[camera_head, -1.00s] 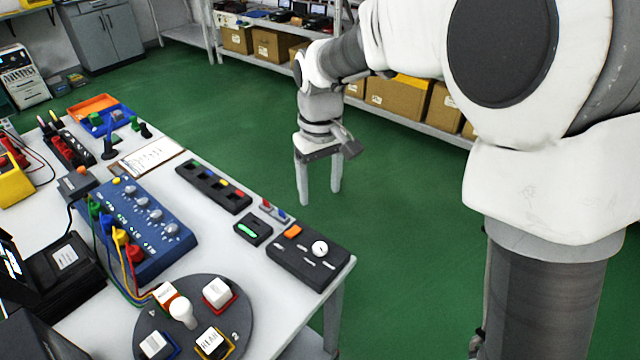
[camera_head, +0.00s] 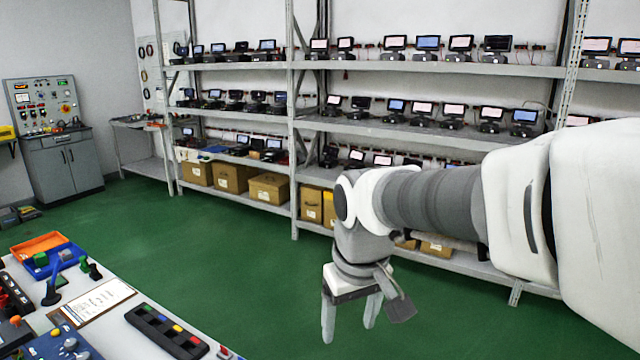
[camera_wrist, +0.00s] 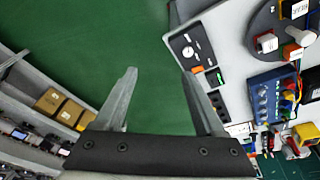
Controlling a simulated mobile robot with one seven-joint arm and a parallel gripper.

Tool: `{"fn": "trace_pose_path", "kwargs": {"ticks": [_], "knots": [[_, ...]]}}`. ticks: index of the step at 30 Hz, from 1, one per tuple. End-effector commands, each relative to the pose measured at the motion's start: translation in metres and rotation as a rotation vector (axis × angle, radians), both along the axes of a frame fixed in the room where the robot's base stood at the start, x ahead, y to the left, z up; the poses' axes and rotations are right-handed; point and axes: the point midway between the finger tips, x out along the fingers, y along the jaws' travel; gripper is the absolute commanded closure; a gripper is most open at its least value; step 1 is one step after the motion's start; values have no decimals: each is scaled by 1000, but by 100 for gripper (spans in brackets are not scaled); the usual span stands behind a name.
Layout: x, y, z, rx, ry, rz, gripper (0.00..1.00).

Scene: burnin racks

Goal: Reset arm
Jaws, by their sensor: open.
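My gripper (camera_head: 349,318) hangs pointing down over the green floor, to the right of the white work table (camera_head: 122,328). Its two fingers are spread apart with nothing between them. In the wrist view the open fingers (camera_wrist: 162,95) show against bare green floor, with the table (camera_wrist: 222,45) on the right. My arm reaches in from the right side of the head view, bent down at the wrist. No part of the gripper appears to touch anything.
Shelving racks (camera_head: 430,130) with several small screen devices line the back wall, with cardboard boxes (camera_head: 268,188) on a lower shelf. A grey cabinet (camera_head: 65,170) with a control panel stands far left. The table holds a clipboard (camera_head: 97,300) and a blue tray (camera_head: 55,262). Green floor lies between.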

Motion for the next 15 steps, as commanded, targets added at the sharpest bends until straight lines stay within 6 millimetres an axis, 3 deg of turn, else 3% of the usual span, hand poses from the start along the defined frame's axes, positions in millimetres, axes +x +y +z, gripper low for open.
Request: {"fn": "trace_pose_path", "kwargs": {"ticks": [6, 15], "knots": [[-38, -39, 18, 30, -88, -119, 28], [-91, -79, 22, 68, -202, -273, 28]]}}
